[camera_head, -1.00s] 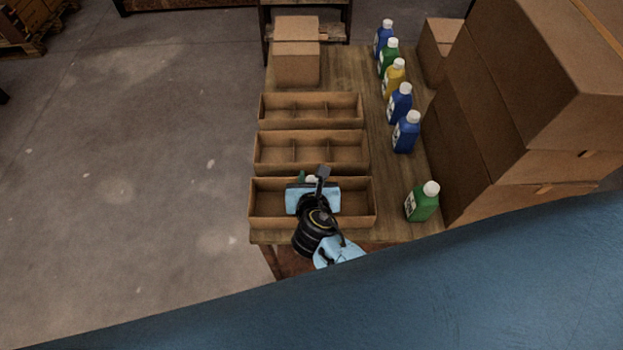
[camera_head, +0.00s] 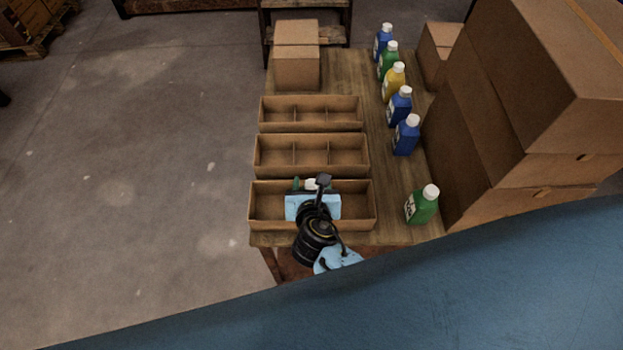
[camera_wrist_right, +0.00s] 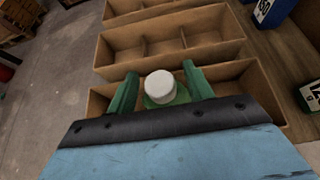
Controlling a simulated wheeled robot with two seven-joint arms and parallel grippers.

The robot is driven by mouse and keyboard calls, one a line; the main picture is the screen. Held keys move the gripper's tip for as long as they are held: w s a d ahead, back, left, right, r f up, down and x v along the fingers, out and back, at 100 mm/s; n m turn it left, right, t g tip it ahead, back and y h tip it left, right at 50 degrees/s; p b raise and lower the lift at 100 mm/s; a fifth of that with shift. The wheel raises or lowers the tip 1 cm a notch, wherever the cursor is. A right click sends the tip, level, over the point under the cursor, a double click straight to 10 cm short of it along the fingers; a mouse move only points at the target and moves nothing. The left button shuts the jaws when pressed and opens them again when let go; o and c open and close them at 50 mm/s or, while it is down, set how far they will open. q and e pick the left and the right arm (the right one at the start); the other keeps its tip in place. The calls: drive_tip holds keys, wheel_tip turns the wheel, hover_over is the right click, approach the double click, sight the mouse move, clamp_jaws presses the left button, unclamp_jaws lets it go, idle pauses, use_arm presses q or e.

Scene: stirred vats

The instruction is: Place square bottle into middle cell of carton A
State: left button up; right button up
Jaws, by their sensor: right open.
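A green bottle with a white cap (camera_wrist_right: 160,84) stands in the nearest carton (camera_head: 360,187), around its middle cell. Its cap also shows in the head view (camera_head: 311,184); the gripper hides its lower body and the cell floor. My right gripper (camera_wrist_right: 160,70) is open, with one green finger on each side of the bottle's neck. I cannot tell whether the fingers touch it. In the head view, my right gripper (camera_head: 308,189) is over this carton. My left gripper is not in view.
Two more divided cartons, the middle one (camera_head: 312,170) and the far one (camera_head: 312,126), are empty. A green bottle (camera_head: 424,206) stands at right, with several blue, green and yellow bottles behind it. Stacked boxes (camera_head: 490,120) border the table's right side.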

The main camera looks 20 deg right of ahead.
drive_tip(key=p+v, duration=0.1)
drive_tip(key=v, duration=0.9)
drive_tip(key=shift+s, duration=0.25)
drive_tip(key=shift+r, duration=0.15)
drive_tip(key=s+d+f+m+g+y, duration=0.15)
drive_tip(key=s+f+m, duration=0.25)
drive_tip(key=f, duration=0.4)
drive_tip(key=s+d+f+m+g, duration=0.1)
drive_tip(key=s+f+m+g, duration=0.2)
drive_tip(key=f, duration=0.5)
drive_tip(key=s+d+f+m+g+y, duration=0.15)
drive_tip(key=s+f+m, duration=0.25)
drive_tip(key=f, duration=0.4)
drive_tip(key=s+d+f+m+g, duration=0.2)
drive_tip(key=s+d+f+m, duration=0.3)
drive_tip(key=s+m, duration=0.4)
drive_tip(key=s+d+f+m+g, duration=0.2)
drive_tip(key=s+d+f+m, duration=0.4)
drive_tip(key=s+m, duration=0.2)
drive_tip(key=m, duration=0.2)
drive_tip(key=shift+s+d+f+m+g, duration=0.3)
drive_tip(key=shift+s+d+f+g, duration=0.05)
drive_tip(key=shift+g, duration=0.05)
